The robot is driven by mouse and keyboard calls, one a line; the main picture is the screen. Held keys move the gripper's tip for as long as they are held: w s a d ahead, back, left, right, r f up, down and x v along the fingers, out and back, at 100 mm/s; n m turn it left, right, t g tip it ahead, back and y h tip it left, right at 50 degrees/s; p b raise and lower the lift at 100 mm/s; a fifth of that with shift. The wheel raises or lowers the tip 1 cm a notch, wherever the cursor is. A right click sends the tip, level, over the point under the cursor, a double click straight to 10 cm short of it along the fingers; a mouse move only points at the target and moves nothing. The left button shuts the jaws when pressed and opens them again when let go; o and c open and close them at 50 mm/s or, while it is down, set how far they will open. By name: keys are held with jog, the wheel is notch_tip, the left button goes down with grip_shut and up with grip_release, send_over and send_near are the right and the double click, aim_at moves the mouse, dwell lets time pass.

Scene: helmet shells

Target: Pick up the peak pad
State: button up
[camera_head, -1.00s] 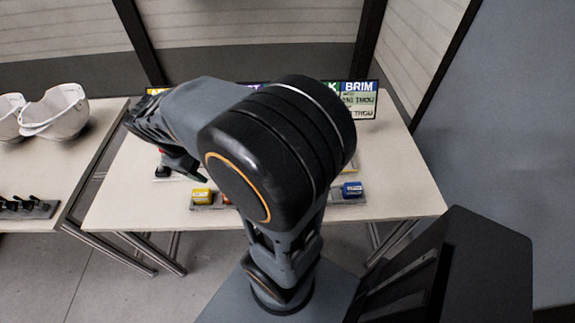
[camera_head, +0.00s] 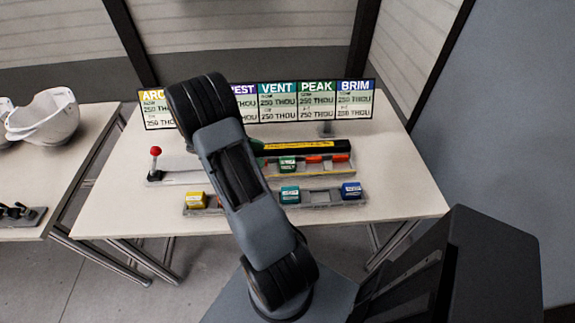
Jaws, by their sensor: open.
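A small green block with a pale label (camera_head: 287,164) sits in the rear fixture, below the black bar. Its colour matches the green PEAK heading on the sign panel (camera_head: 317,98), but I cannot read its label, so I cannot be sure it is the peak pad. The front tray (camera_head: 320,197) holds a yellow block (camera_head: 196,200), a teal block (camera_head: 290,195) and a blue block (camera_head: 351,190). A bare slot shows between the teal and blue blocks. My arm hides the middle of the tray.
A black bar with a yellow label (camera_head: 300,147) spans the rear fixture, with orange pieces under it. A red-knobbed lever (camera_head: 155,153) stands at left. White helmet shells (camera_head: 45,117) lie on the left table. The table's right side (camera_head: 400,180) is clear.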

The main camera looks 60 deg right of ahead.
aim_at(285, 160)
jog(key=shift+p+x, duration=0.55)
jog(key=shift+x, duration=3.45)
jog(key=shift+f, duration=0.1)
jog(key=c, duration=1)
